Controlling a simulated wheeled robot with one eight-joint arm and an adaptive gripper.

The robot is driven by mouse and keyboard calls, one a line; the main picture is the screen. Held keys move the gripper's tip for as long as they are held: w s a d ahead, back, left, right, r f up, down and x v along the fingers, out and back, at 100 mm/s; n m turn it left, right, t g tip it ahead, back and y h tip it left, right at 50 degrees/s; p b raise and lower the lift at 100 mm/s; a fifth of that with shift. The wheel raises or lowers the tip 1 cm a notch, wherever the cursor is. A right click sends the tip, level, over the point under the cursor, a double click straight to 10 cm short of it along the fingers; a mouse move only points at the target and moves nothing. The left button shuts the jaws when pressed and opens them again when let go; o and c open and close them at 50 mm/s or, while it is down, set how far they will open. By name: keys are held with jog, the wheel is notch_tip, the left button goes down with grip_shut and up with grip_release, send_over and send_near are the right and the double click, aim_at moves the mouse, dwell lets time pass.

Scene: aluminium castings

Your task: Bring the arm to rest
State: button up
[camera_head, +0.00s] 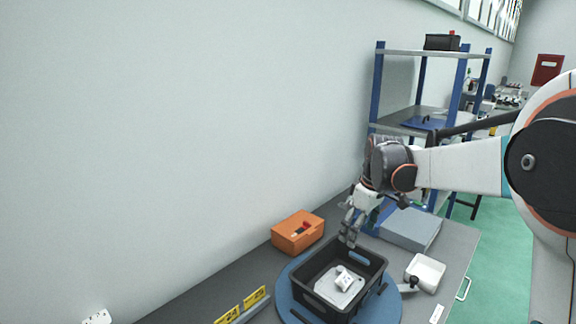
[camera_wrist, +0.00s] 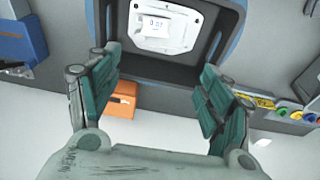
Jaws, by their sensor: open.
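My arm reaches in from the right in the head view. My gripper (camera_head: 349,229) points down beside the back edge of a black crate (camera_head: 318,298). In the wrist view my gripper (camera_wrist: 160,92) shows two green-padded fingers spread apart with nothing between them. A white casting (camera_head: 343,283) lies inside the crate, and it also shows in the wrist view (camera_wrist: 150,40). The gripper is apart from the casting.
The crate stands on a round blue plate (camera_head: 384,310) on the grey bench. An orange box (camera_head: 298,232) sits behind left. A grey box (camera_head: 410,230) and a white tray (camera_head: 425,271) are at right. A blue-framed shelf (camera_head: 376,85) stands behind, against the wall.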

jog(key=s+a+r+m+t+b, duration=0.1)
jog(key=s+r+m+t+b, duration=0.25)
jog(key=s, duration=1.25)
jog(key=s+f+m+t+b, duration=0.1)
jog(key=s+f+m, duration=0.1)
jog(key=s, duration=0.5)
jog(key=s+f+m+t+h, duration=0.1)
jog(key=s+f+m, duration=0.2)
jog(key=s, duration=0.4)
jog(key=shift+s+a+f+b, duration=0.15)
jog(key=shift+s+f+b, duration=0.25)
jog(key=shift+f, duration=0.35)
